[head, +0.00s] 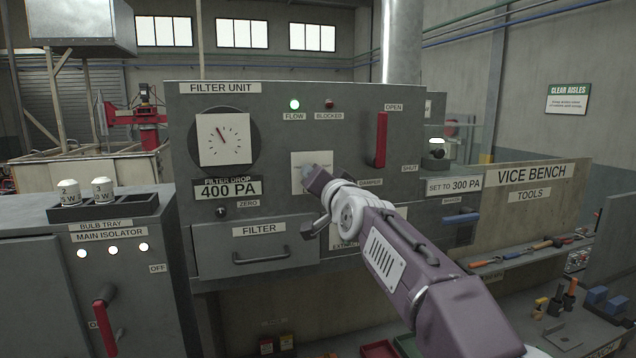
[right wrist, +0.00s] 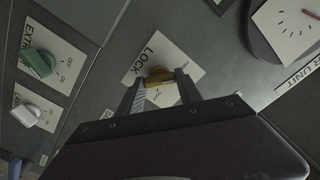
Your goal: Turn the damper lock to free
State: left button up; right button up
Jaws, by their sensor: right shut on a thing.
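The damper lock is a brass-coloured knob (right wrist: 159,96) on a white plate (right wrist: 143,59) marked LOCK in the right wrist view. The plate (head: 299,164) also shows in the head view, on the filter unit's front left of the red damper lever (head: 381,140). My right gripper (right wrist: 161,84) is shut on the knob, with a finger on each side. In the head view my right gripper (head: 314,178) covers the knob and part of the plate. The plate's other wording is mostly hidden. My left gripper is not in view.
A round gauge (head: 223,139) sits left of the plate, and a filter drawer (head: 256,247) with a handle is below. A green knob (right wrist: 38,63) and a white knob (right wrist: 27,114) are nearby. The isolator cabinet (head: 130,265) stands at the left.

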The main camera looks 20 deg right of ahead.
jog(key=shift+f+n, duration=0.15)
jog(key=shift+n, duration=0.65)
jog(key=shift+b, duration=0.3)
jog(key=o, duration=1.4)
jog(key=s+b, duration=0.4)
jog(key=s, duration=0.5)
jog(key=shift+d, duration=0.1)
